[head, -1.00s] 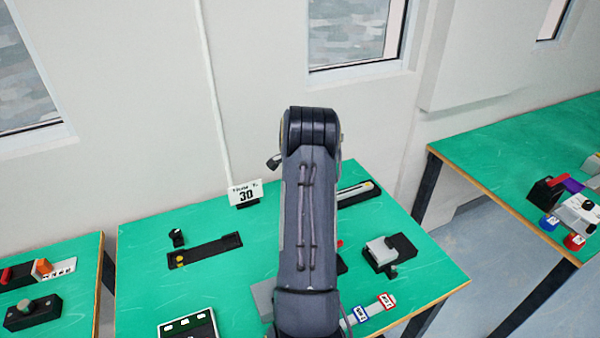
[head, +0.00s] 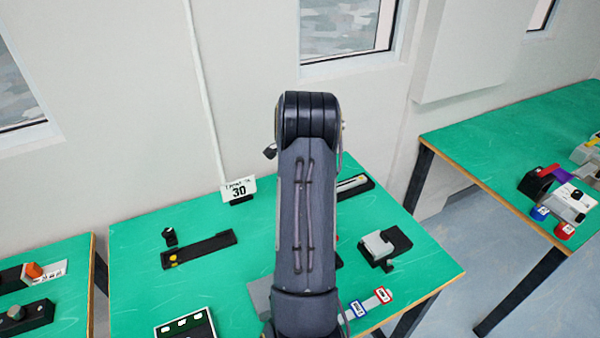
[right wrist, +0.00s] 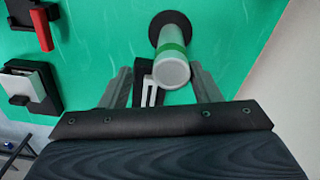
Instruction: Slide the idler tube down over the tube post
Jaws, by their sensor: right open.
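In the right wrist view a pale grey cylinder with a green band (right wrist: 172,70) points toward the camera from a round black base (right wrist: 160,22) on the green top. I take it for the idler tube, but cannot tell whether a post is inside it. My right gripper (right wrist: 160,72) is open, its two grey fingers apart on either side of the cylinder's near end, with nothing visibly clamped. In the head view my arm hides this spot and the gripper. I cannot identify a separate tube post. My left gripper is not in view.
A black block with a grey piece (head: 378,246) stands right of my arm. A long black tray (head: 200,249) and a number sign (head: 239,188) are at the left. Blue and red tags (head: 370,303) lie near the front edge.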

